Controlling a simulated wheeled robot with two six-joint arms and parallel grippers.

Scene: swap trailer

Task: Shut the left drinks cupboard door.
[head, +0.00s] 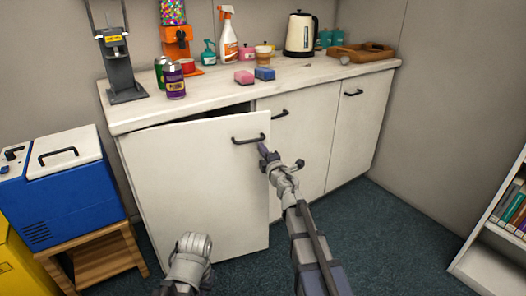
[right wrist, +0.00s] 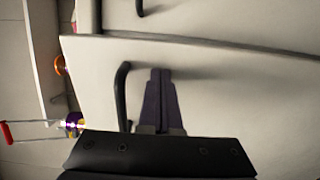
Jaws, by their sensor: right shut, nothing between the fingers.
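The left cupboard door (head: 190,185) is white and stands ajar. A dark gap shows between its top edge and the worktop. Its black bar handle (head: 249,140) is near the top right corner. My right gripper (head: 263,149) is shut and empty, just below the handle's right end and in front of the door. In the right wrist view the shut fingers (right wrist: 160,75) lie over the door panel (right wrist: 230,100), beside the handle (right wrist: 122,95), not around it. I cannot tell whether they touch the door. My left gripper is not seen; only a grey left arm link shows low down.
Two other cupboard doors (head: 300,140) to the right look shut. The worktop (head: 220,98) holds cans (head: 174,80), sponges, a spray bottle and a kettle (head: 301,35). A blue cool box (head: 62,190) on a wooden stand is left of the door. A bookshelf (head: 500,235) stands right.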

